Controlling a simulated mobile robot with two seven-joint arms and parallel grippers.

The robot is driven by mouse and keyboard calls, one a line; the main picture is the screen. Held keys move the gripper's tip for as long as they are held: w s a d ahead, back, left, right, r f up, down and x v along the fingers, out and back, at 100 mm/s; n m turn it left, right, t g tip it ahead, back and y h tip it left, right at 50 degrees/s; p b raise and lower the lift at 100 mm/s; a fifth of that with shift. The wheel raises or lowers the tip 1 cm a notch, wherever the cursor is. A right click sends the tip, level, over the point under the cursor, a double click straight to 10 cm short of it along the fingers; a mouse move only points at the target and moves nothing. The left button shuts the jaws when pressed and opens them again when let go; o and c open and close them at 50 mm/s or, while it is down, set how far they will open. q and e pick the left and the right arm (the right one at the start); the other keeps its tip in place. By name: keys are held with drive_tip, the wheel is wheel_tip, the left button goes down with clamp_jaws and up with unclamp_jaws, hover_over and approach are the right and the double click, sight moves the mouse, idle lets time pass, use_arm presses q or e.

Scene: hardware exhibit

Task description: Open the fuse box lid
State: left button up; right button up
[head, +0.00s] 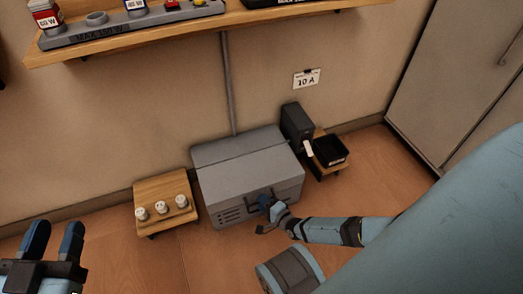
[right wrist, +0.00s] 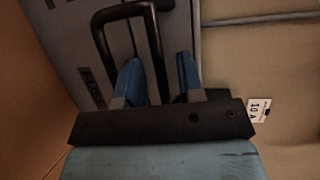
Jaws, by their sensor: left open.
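The grey fuse box (head: 248,170) stands on the floor against the wall, and its lid looks shut. Its dark handle (head: 250,204) is on the front face. The handle (right wrist: 100,38) also shows large in the right wrist view. My right gripper (head: 266,203) is at the handle. In the right wrist view its blue fingers (right wrist: 158,72) stand apart, one on each side of a handle bar, with gaps visible; it looks open. My left gripper (head: 54,238) is open and empty at the lower left, far from the box.
A small wooden stand (head: 160,190) with white fuses is left of the box. At right are a dark block (head: 297,120) and a black tray (head: 330,150) on another stand. A shelf (head: 130,40) hangs above. A "10 A" card (head: 306,79) is on the wall.

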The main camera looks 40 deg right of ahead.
drive_tip(key=shift+w+a, duration=0.1)
drive_tip(key=shift+w, duration=0.45)
clamp_jaws()
